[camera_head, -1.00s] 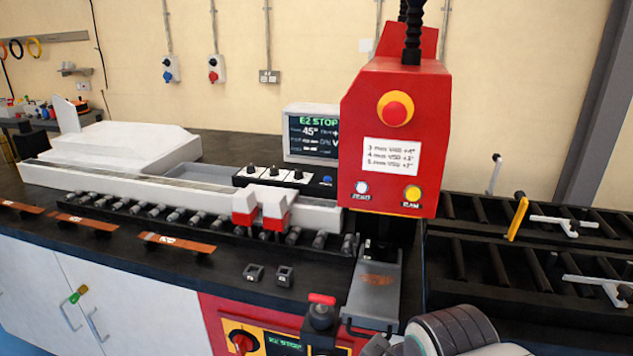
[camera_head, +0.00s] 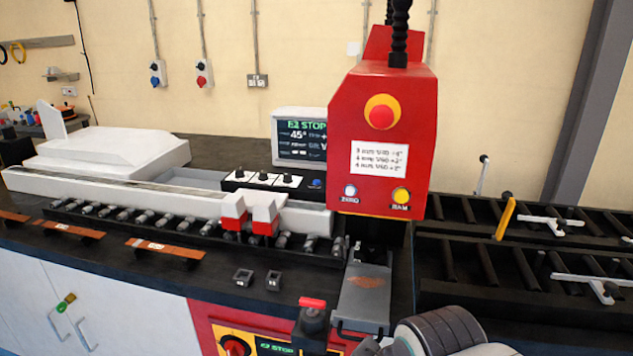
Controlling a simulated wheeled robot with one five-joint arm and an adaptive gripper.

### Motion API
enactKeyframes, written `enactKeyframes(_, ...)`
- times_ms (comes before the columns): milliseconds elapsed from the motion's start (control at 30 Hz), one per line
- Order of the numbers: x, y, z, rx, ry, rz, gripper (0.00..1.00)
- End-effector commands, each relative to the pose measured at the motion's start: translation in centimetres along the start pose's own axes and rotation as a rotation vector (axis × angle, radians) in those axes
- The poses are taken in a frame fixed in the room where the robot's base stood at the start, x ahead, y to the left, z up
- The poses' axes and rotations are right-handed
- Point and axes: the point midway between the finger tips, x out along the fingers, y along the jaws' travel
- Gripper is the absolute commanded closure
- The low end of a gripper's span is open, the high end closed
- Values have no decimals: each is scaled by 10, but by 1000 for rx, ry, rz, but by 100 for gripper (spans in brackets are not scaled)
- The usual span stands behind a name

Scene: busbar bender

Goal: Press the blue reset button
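A pale, bluish-white button (camera_head: 350,190) labelled ZERO is on the front of the red bender head (camera_head: 383,140), beside a yellow button (camera_head: 400,196). My gripper's fingertips cannot be made out.
The red head with its red stop knob (camera_head: 382,117) stands just right of the blue button. White clamps with red bases (camera_head: 248,214) stand in front of the strip. Roller racks (camera_head: 470,240) lie at right.

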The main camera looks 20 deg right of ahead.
Motion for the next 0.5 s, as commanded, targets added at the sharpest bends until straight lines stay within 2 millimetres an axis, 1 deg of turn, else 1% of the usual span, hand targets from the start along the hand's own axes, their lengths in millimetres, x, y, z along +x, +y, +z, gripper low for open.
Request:
enactKeyframes(33, 0, 0, 0, 0, 0, 0, 73)
enactKeyframes(333, 0, 0, 0, 0, 0, 0, 100)
enactKeyframes(500, 0, 0, 0, 0, 0, 0, 100)
